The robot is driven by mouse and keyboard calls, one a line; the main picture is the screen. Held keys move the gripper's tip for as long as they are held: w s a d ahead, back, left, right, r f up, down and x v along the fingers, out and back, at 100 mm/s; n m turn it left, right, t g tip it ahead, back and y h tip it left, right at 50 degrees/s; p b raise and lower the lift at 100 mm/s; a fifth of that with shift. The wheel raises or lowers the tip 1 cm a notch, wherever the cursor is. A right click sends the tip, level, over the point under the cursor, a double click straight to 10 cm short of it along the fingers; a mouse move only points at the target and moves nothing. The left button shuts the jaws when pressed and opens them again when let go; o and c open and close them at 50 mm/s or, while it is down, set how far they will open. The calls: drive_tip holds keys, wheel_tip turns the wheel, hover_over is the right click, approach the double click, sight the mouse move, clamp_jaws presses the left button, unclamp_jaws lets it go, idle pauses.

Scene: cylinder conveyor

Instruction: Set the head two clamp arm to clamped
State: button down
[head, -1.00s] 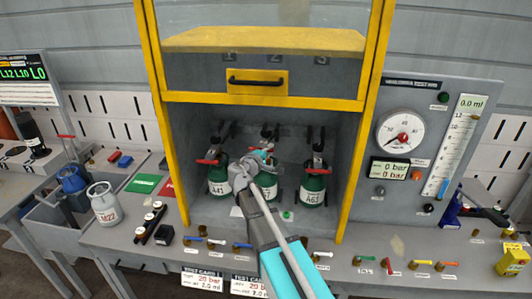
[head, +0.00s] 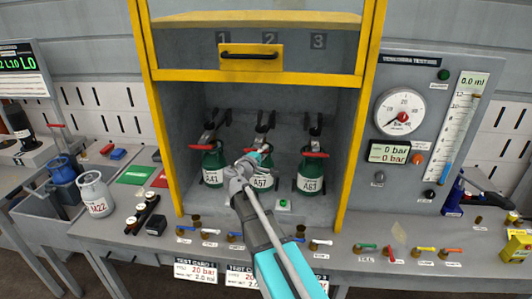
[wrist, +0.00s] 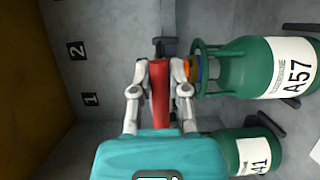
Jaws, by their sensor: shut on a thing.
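The green cylinder A57 (head: 263,172) stands upright in the middle bay under number 2, and shows sideways in the wrist view (wrist: 255,68). The head two clamp arm (head: 265,120) sits above it, and its red handle (wrist: 160,95) shows in the wrist view. My gripper (wrist: 159,72) is shut on that red handle, with a finger on each side, beside the valve end of A57. In the head view my gripper (head: 262,153) covers much of the top of A57, so the exact position of the clamp arm is hard to tell.
Green cylinders A41 (head: 211,170) and A63 (head: 311,175) stand on either side, with red handles at their tops. The yellow-framed guard (head: 252,57) is raised above. Several small coloured valves line the front ledge. A grey cylinder M22 (head: 95,193) stands at left.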

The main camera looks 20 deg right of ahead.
drive_tip(key=shift+s+f, duration=0.25)
drive_tip(key=c, duration=1)
unclamp_jaws()
drive_tip(key=o, duration=0.4)
drive_tip(key=shift+w, duration=0.15)
drive_tip(key=v, duration=0.7)
drive_tip(key=shift+a, duration=0.25)
drive_tip(key=shift+s+d+f, duration=0.1)
drive_tip(key=shift+s, duration=0.15)
